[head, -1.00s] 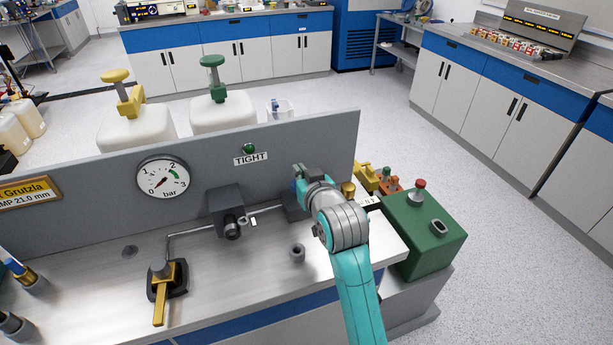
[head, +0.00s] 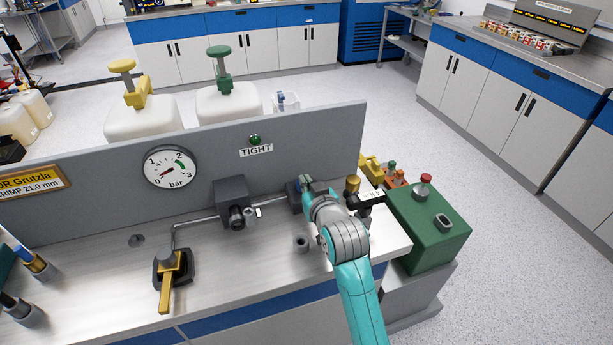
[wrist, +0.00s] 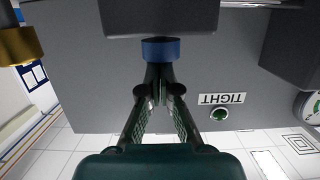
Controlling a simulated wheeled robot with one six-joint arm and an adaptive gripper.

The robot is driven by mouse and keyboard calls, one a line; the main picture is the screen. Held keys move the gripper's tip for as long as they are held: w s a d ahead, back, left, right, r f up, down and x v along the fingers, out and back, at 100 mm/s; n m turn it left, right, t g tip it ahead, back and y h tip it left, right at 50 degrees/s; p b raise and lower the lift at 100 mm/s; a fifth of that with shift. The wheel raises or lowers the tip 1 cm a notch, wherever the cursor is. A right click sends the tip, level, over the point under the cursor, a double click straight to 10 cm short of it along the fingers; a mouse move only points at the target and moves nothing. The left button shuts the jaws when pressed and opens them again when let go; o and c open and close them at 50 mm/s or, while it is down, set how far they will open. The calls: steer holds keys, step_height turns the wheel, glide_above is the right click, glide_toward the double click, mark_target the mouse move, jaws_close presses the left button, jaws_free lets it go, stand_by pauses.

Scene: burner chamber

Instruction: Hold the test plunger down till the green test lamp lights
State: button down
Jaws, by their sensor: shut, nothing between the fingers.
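The test plunger shows a blue cap (wrist: 160,50) in the wrist view, at the dark grey block (wrist: 160,18), which also shows in the head view (head: 295,203). My gripper (wrist: 160,70) is shut and empty, its fingertips at the cap, seemingly touching it. In the head view my gripper (head: 304,184) is just above the block and hides most of the cap. How far the cap is pressed in cannot be told. The green test lamp (head: 255,140) over the TIGHT label (head: 256,150) looks dark green, with no clear glow; it also shows in the wrist view (wrist: 218,115).
The pressure gauge (head: 170,167) has its needle near 0. A brass lever (head: 168,280) and a grey block with a port (head: 232,205) stand left on the bench. A brass knob (head: 353,184) and a green box (head: 428,225) are close to my arm's right.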

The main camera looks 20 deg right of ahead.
steer(key=shift+f, duration=0.55)
stand_by(0.9)
steer(key=shift+r, duration=0.1)
stand_by(1.3)
